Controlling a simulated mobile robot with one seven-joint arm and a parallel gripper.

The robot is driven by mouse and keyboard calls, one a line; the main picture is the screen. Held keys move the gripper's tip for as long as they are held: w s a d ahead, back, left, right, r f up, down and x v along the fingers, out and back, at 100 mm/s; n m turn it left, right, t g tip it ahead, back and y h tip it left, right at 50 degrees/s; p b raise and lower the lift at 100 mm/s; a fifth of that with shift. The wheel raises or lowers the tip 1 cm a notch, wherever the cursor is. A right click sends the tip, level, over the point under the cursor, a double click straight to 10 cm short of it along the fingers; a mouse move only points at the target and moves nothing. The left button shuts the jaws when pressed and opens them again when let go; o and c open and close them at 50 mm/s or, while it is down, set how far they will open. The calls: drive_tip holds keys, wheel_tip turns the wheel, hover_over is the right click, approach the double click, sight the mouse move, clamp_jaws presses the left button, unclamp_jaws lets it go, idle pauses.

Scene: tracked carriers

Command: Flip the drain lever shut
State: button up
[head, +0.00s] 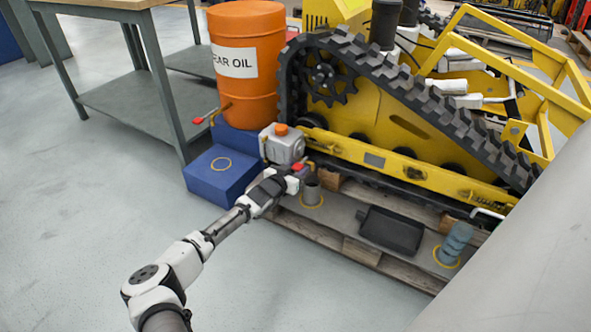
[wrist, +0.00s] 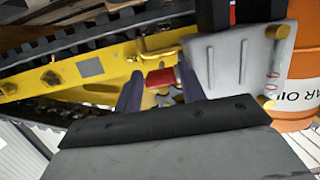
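A red lever handle (head: 297,167) shows at the lower left end of the yellow tracked carrier (head: 385,120), beside a yellow fitting. In the wrist view the red handle (wrist: 160,77) lies across the gap between the two dark fingers. My gripper (head: 292,180) reaches it from the front left. In the wrist view my gripper (wrist: 160,85) has its fingers apart, one on each side of the handle. I cannot tell whether either finger touches it. The lever's pivot is mostly hidden.
A grey container with an orange cap (head: 284,146) stands close behind my gripper, on the left. An orange gear oil drum (head: 247,65) with a red-handled tap (head: 198,121) stands behind blue steps (head: 215,175).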

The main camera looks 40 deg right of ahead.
drive_tip(key=p+v, duration=0.4)
drive_tip(key=v, duration=0.9)
drive_tip(key=shift+s+a, duration=0.25)
drive_tip(key=shift+a, duration=0.1)
drive_tip(key=shift+r, duration=0.1)
